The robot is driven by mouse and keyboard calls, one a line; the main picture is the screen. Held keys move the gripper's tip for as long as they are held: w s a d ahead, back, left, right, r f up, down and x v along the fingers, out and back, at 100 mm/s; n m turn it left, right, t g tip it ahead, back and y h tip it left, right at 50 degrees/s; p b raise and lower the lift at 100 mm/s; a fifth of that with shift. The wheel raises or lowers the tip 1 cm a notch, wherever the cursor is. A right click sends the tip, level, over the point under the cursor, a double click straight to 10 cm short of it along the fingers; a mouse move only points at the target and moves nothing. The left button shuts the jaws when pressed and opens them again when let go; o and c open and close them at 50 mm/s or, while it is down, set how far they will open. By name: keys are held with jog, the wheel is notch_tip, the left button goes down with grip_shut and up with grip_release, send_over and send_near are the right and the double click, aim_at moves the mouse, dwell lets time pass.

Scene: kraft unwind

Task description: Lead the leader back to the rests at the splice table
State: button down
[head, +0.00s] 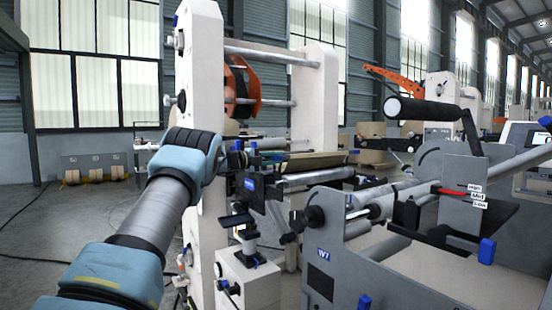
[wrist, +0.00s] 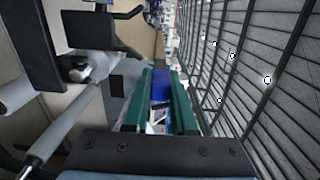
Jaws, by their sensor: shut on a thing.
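My gripper (wrist: 160,76) shows in the wrist view as two green fingers on either side of a blue piece (wrist: 161,92). It is shut on this piece, which looks like part of the leader. In the head view my arm reaches to the white frame, and the fingers are mostly hidden behind my wrist. A tan strip (head: 312,161), likely the web or leader, lies across the rollers to the right of my wrist. I cannot make out the rests or where the held piece joins the strip.
A white upright frame (head: 209,60) with steel bars (head: 262,52) stands close beside my wrist. A grey machine (head: 400,270) with a black-gripped lever (head: 425,110) fills the right.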

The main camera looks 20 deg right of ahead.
jog(key=w+p, duration=0.1)
jog(key=p, duration=0.1)
jog(key=w+p, duration=0.2)
jog(key=p, duration=0.1)
jog(key=w+a+p, duration=0.1)
jog(key=p, duration=0.1)
jog(key=shift+w+r+p, duration=0.15)
jog(key=shift+r+p, duration=0.15)
jog(key=shift+p, duration=0.05)
jog(key=shift+f+b, duration=0.3)
jog(key=shift+b, duration=0.2)
dwell(0.9)
jog(key=shift+f+b, duration=0.55)
jog(key=shift+f, duration=0.3)
jog(key=shift+f+b, duration=1)
jog(key=shift+f, duration=0.4)
jog(key=shift+f+b, duration=0.3)
dwell(0.3)
jog(key=c, duration=0.7)
grip_release()
